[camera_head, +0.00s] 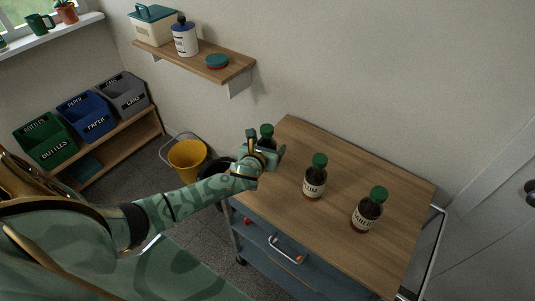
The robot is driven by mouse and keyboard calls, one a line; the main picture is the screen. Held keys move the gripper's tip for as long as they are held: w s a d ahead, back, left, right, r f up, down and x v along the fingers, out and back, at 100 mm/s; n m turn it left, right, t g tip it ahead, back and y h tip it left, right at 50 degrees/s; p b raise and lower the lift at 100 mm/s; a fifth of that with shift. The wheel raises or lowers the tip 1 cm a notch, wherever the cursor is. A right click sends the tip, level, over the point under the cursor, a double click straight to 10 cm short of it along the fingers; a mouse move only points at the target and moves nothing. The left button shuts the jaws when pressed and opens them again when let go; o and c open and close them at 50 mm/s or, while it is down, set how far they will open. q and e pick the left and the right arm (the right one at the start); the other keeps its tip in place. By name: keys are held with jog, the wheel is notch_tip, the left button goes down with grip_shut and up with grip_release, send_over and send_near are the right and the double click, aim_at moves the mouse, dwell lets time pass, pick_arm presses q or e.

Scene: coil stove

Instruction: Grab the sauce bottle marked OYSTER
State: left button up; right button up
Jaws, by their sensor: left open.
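Three dark sauce bottles with green caps stand upright on the wooden top of a cart (300,145). The left bottle (267,142) is partly covered by my left gripper (265,150), and its label is hidden. The gripper is open, with its fingers close to this bottle; I cannot tell if they touch it. The middle bottle (315,179) has a pale label that seems to end in "UM". The right bottle (368,211) has a pale label too small to read surely. My right gripper is out of view.
A yellow bucket (187,160) and a dark bin stand on the floor left of the cart. Green, blue and grey recycling bins (88,116) sit on a low shelf. A wall shelf (212,62) holds a box, a canister and a small round tin. Wood around the bottles is clear.

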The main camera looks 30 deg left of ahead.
pick_arm(q)
jog(key=shift+r, duration=0.1)
jog(key=c, duration=1.2)
